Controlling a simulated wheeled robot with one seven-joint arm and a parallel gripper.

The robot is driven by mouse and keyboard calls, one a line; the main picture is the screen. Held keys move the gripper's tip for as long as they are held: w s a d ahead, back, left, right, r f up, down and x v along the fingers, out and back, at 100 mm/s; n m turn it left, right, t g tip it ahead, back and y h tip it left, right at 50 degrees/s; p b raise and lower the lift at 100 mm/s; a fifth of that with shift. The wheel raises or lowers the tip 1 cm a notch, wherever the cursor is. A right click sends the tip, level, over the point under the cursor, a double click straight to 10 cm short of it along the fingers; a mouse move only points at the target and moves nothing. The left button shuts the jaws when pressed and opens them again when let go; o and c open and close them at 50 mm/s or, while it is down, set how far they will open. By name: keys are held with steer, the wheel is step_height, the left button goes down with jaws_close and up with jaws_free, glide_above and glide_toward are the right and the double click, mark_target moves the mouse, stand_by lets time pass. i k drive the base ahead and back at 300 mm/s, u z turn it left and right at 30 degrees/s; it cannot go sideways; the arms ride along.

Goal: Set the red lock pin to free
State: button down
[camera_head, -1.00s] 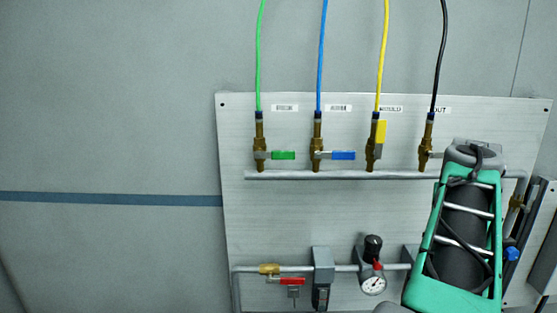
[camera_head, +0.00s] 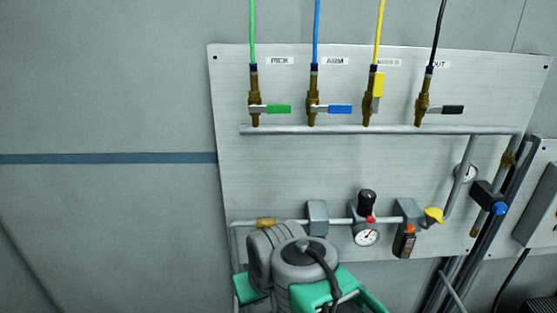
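A small red piece (camera_head: 371,219), which looks like the red lock pin, sits at the base of the black knob (camera_head: 366,200) on the lower pipe, just above a round white gauge (camera_head: 367,235). It is too small to tell its setting. My grey and green arm stands in front of the panel at the bottom, left of and below the gauge. My gripper does not show in the view, so its fingers and its distance to the red piece cannot be seen.
The light panel (camera_head: 330,170) carries valves with green (camera_head: 279,109), blue (camera_head: 340,109), yellow (camera_head: 377,84) and black handles along an upper pipe (camera_head: 370,130). Right of the gauge are a grey block with an orange-red top (camera_head: 410,228) and a yellow knob (camera_head: 434,215).

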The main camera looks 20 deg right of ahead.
mark_target(370, 218)
steer(key=z, duration=1.4)
